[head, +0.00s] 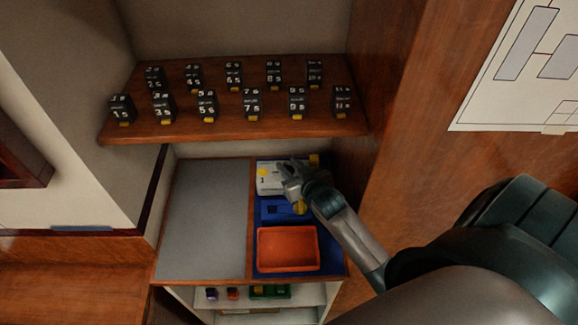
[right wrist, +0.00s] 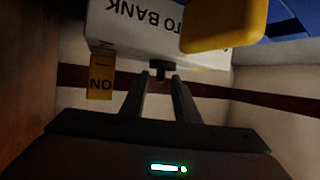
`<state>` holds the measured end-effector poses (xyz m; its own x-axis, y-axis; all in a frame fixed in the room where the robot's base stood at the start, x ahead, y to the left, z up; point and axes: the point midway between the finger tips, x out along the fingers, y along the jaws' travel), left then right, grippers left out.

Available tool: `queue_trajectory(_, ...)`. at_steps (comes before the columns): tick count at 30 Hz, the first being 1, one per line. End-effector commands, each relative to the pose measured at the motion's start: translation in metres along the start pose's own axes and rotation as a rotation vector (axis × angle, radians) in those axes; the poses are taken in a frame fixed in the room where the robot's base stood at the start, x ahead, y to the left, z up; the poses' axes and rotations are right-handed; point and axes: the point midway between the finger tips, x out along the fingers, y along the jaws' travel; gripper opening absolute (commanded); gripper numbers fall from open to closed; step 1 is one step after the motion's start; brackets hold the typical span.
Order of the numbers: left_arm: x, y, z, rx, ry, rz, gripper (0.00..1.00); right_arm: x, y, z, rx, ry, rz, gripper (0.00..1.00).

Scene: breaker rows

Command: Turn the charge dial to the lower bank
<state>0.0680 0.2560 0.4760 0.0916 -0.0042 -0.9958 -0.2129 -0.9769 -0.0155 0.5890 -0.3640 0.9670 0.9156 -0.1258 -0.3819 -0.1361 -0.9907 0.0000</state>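A white box (head: 268,186) with a yellow spot and dark marks stands at the back of the blue area, right of the grey panel. In the right wrist view the white box (right wrist: 130,45) shows upside-down lettering reading "TO BANK". A small black knob (right wrist: 160,66) sticks out from its near side, probably the charge dial; its setting cannot be read. My right gripper (right wrist: 160,82) is open, its fingertips close to the knob, one on each side; contact cannot be told. In the head view my right gripper (head: 287,170) covers part of the box. My left gripper is out of view.
A yellow tab marked "ON" (right wrist: 100,84) hangs at the box's left, and a yellow block (right wrist: 225,25) is near its right. An orange tray (head: 287,268) sits in front. Several numbered black breakers stand on the wooden shelf (head: 235,127). The grey panel (head: 205,220) is clear.

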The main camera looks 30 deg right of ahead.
Motion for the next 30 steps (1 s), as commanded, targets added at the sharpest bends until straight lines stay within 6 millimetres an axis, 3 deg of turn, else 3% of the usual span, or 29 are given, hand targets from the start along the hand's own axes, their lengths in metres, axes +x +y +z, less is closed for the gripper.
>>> queue_trajectory(8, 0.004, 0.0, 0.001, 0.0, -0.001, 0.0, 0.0, -0.006, 0.0, 0.002, 0.0, -0.002, 0.0, 0.28)
queue_trajectory(24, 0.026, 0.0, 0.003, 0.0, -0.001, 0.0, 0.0, -0.065, 0.0, 0.002, 0.0, -0.001, 0.0, 0.28)
queue_trajectory(30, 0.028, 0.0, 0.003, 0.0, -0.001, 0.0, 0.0, -0.074, 0.0, 0.0, 0.0, 0.0, 0.0, 0.28)
